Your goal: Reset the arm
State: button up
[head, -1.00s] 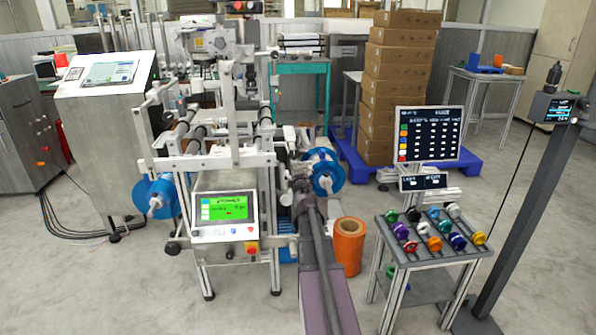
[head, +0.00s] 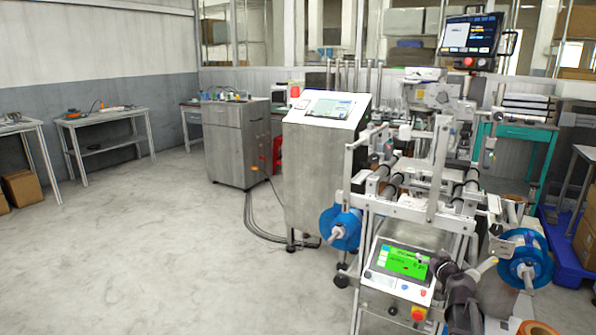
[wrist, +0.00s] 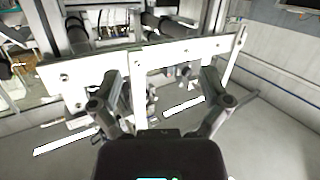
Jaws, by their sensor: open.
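My gripper (wrist: 158,92) shows in the wrist view with its two dark fingers spread apart and nothing between them. Beyond the fingers is a pale metal crossbar (wrist: 150,62) of the machine, with dark rollers behind it. I cannot tell whether the fingers touch the bar. In the head view my dark arm reaches up at the lower right in front of the film machine (head: 415,212). The gripper's fingers cannot be made out clearly there. Blue film reels (head: 340,227) sit on the machine's left and right sides (head: 524,260).
A control panel with a green screen (head: 403,262) is beside my arm. A steel console (head: 322,165) and a cabinet (head: 235,145) stand left of the machine. Cables lie on the floor. Work tables (head: 100,120) line the far left. The left floor is clear.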

jog(key=s+a+f+n+g+y, duration=0.15)
jog(key=s+a+f+g, duration=0.3)
jog(key=a, duration=0.45)
jog(key=s+a+f+n+g+y, duration=0.1)
jog(key=s+a+f+g+y, duration=0.3)
jog(key=a, duration=0.6)
jog(key=s+a+f+m+g+h+p, duration=0.1)
jog(key=s+a+f+m+g+h, duration=0.2)
jog(key=s, duration=0.5)
jog(key=s+a+f+g+h, duration=0.2)
jog(key=s+a+f+g, duration=0.15)
jog(key=s, duration=0.35)
notch_tip(320, 180, up, 33)
jog(key=p, duration=3.2)
jog(key=shift+s+d+g, duration=0.15)
jog(key=shift+d+g, duration=0.2)
jog(key=shift+g, duration=0.05)
jog(key=shift+f, duration=0.1)
